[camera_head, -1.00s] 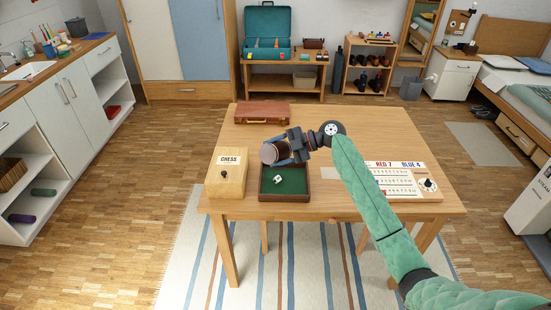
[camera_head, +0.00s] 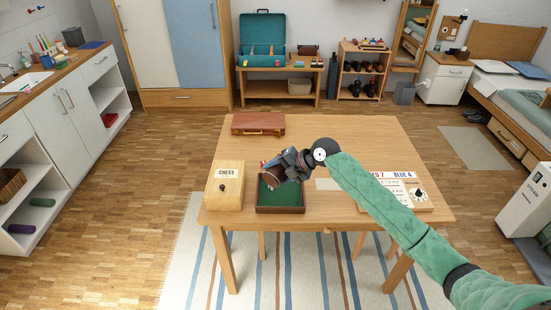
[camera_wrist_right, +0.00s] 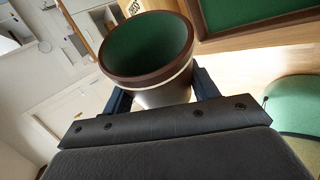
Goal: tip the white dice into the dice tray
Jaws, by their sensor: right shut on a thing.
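The dice tray (camera_head: 280,210), a dark wooden frame with a green lining, lies on the table right of the chess box. Its green floor also shows at the top of the right wrist view (camera_wrist_right: 250,12). My right gripper (camera_head: 279,170) is shut on a brown cup (camera_head: 271,177) over the tray's back left part. In the right wrist view the cup (camera_wrist_right: 150,82) is tilted, with its green inside showing and no dice visible in the part I see. The white dice cannot be made out clearly now; the cup and gripper cover part of the tray. My left gripper is out of view.
A wooden chess box (camera_head: 225,184) stands close to the tray's left. A reddish-brown case (camera_head: 258,123) lies at the table's back left. A scoreboard (camera_head: 405,190) lies at the right under my right arm. The table's back middle is clear.

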